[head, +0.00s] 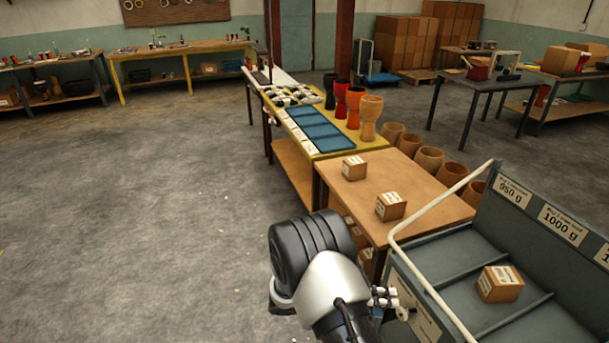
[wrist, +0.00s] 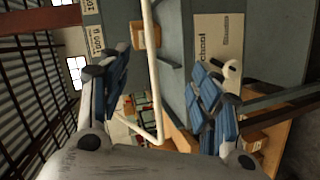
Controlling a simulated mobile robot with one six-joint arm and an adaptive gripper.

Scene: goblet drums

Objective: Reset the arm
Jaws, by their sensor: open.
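My arm reaches in from the bottom of the head view, and my gripper (head: 385,299) is low in front of the grey compartment rack. In the wrist view my gripper (wrist: 165,85) has its two blue-padded fingers spread wide apart. Nothing is held between them. Behind the fingers, the rack's white rail (wrist: 152,70) and a labelled grey panel (wrist: 219,45) show. In the head view the gripper's fingers are small and partly hidden by the wrist.
The grey rack (head: 462,248) holds a small carton (head: 500,284); its white rail (head: 440,200) runs close to my gripper. Two cartons (head: 355,168) (head: 390,206) lie on the brown table (head: 425,182). Goblet drums (head: 370,118) stand beyond. Open floor (head: 140,200) is at the left.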

